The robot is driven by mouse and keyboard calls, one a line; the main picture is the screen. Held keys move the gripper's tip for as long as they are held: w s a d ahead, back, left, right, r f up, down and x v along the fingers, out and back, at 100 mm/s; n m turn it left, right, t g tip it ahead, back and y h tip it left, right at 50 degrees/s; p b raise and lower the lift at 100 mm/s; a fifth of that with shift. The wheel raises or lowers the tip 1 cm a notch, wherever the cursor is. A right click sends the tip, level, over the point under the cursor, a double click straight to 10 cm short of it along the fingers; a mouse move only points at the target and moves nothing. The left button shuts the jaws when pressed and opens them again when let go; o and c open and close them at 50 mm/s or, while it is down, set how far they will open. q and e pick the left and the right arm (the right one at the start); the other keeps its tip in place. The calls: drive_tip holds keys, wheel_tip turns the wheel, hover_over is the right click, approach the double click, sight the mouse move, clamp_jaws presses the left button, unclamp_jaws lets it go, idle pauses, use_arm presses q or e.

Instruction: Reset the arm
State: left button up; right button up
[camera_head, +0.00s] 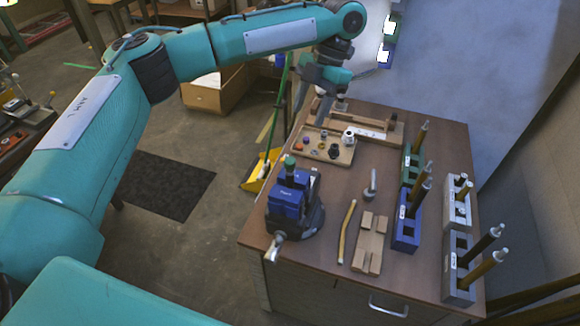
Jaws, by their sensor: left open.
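My left arm (88,130), in teal, reaches in from the left of the head view and bends down at the top middle. My left gripper (313,108) hangs over the back left part of the wooden workbench (335,262). Its fingers point down and are apart, with nothing seen between them. The fingers overlap the area near the small-parts tray (343,160) in the picture; their height above it is hard to tell. My right gripper is not in view.
A blue vise (287,203) stands at the bench's front left. A slotted wooden block (370,245) lies at front middle. Green (412,163), blue (406,233) and grey (458,270) holders with upright tools line the right. A yellow dustpan (262,168) stands left of the bench.

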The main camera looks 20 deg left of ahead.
use_arm(q)
drive_tip(key=shift+w+d+r, duration=0.1)
drive_tip(key=shift+r, duration=0.3)
